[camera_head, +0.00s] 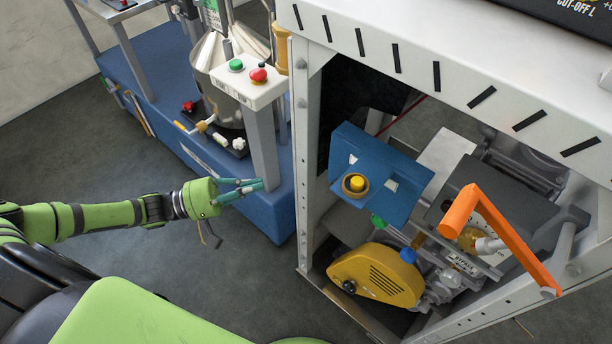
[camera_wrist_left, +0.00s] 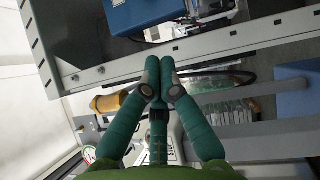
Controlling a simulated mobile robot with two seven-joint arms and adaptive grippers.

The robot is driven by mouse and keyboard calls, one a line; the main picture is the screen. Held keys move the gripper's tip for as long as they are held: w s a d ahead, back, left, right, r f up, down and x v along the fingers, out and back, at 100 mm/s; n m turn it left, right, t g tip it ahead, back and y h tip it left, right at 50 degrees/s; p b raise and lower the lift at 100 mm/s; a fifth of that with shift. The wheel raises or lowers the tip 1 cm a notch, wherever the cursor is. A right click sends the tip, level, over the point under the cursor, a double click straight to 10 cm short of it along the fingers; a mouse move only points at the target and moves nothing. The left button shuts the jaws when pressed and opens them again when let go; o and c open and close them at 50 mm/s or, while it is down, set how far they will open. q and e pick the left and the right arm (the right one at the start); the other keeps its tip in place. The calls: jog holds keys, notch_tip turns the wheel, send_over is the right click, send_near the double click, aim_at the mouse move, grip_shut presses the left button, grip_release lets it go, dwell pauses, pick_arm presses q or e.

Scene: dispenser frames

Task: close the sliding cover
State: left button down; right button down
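No part is plainly marked as the sliding cover. Inside the white frame (camera_head: 305,150) I see a light grey plate (camera_head: 443,155) and a dark grey panel (camera_head: 520,190) beside an orange bar (camera_head: 510,240); I cannot tell whether either is the cover. My left gripper (camera_head: 262,184) is left of the frame, apart from these parts, in front of a grey post. In the left wrist view, its teal fingers (camera_wrist_left: 160,65) converge with their tips together and nothing visible between them. My right gripper is not in view.
A blue panel with a yellow button (camera_head: 357,183) and a yellow housing (camera_head: 375,275) sit inside the frame. A control box with green and red buttons (camera_head: 250,82) tops a post on a blue base (camera_head: 265,210). Grey floor (camera_head: 150,290) is clear below my left arm.

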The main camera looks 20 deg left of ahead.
pick_arm(q)
jog(key=p+x, duration=0.1)
jog(key=x, duration=0.3)
jog(key=s+p+x, duration=0.1)
jog(key=x, duration=0.3)
jog(key=s+d+p+x, duration=0.1)
jog(key=x, duration=0.3)
jog(key=shift+w+d+r, duration=0.1)
jog(key=shift+d+r, duration=0.05)
jog(key=shift+r, duration=0.05)
jog(key=shift+d+p, duration=0.35)
jog(key=shift+d, duration=0.1)
jog(key=shift+d, duration=0.1)
jog(key=p, duration=0.3)
send_near(378, 199)
jog(key=x, duration=0.4)
jog(key=shift+w+d+r, duration=0.1)
jog(key=shift+d, duration=0.05)
jog(key=s+d, duration=0.4)
jog(key=d, duration=0.7)
jog(key=shift+d+f, duration=0.2)
jog(key=shift+s, duration=0.1)
jog(key=shift+f, duration=0.1)
